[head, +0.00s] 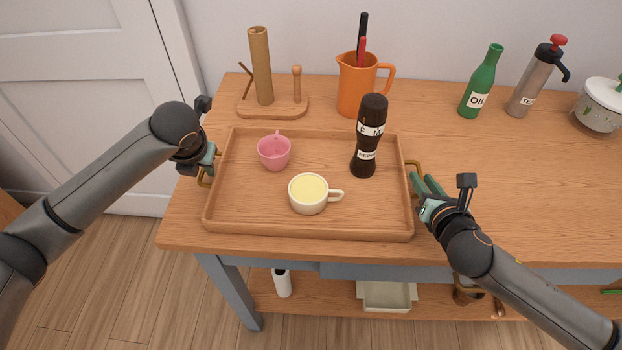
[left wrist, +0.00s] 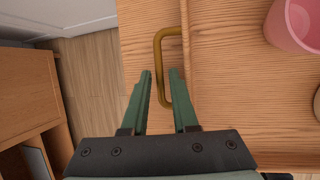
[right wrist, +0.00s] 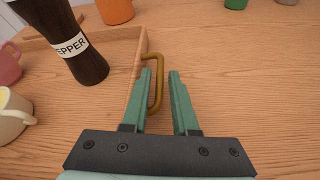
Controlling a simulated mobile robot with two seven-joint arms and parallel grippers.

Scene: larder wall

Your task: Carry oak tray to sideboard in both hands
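The oak tray (head: 300,230) lies on a wooden-topped table, with a brass handle at each short end. On it stand a pink cup (head: 274,152), a cream cup (head: 308,194) with pale yellow contents and a dark pepper mill (head: 368,140). My left gripper (left wrist: 160,75) is open by the left brass handle (left wrist: 160,38); in its wrist view the handle's outer bar lies between the finger lines. My right gripper (right wrist: 160,73) is open at the right brass handle (right wrist: 155,105), whose outer bar shows between its fingers. Neither gripper is closed on a handle.
Behind the tray stand a wooden roll holder (head: 272,106) and an orange jug (head: 362,85) with utensils. A green oil bottle (head: 480,85), a grey flask (head: 530,85) and a white pot (head: 598,105) stand at the back right. The tabletop right of the tray is mostly clear.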

